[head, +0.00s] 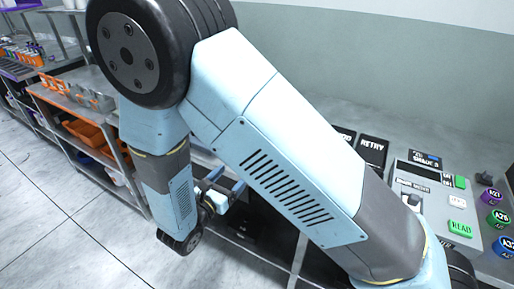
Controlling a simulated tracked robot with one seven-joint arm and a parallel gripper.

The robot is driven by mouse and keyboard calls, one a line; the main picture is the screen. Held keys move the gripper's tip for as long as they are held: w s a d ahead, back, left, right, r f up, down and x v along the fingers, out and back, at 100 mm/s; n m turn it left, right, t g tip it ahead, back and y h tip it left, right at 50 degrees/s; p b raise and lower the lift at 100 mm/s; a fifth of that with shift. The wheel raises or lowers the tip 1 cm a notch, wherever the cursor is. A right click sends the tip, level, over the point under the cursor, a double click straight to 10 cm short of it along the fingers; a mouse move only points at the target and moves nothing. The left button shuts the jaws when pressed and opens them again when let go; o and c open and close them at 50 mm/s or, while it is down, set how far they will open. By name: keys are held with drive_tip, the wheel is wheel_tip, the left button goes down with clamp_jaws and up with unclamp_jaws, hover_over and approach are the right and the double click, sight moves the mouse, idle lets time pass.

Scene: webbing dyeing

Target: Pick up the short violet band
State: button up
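I cannot make out a short violet band for certain in the head view. A flat violet strip (20,71) shows at the far left on the shelving, but I cannot tell whether it is the band. My gripper (228,181) is small and partly hidden behind my own arm, in front of the bench. Its bluish finger parts show, but not clearly enough to tell open from shut. I see nothing held in it. My arm covers much of the middle of the view.
Metal shelving with orange bins (86,132) stands at the left. The tiled floor (65,215) in front is clear.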

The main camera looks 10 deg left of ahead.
drive_tip(key=shift+x, duration=4.8)
drive_tip(key=shift+f, duration=0.1)
drive_tip(key=shift+c, duration=0.3)
drive_tip(key=c, duration=1.2)
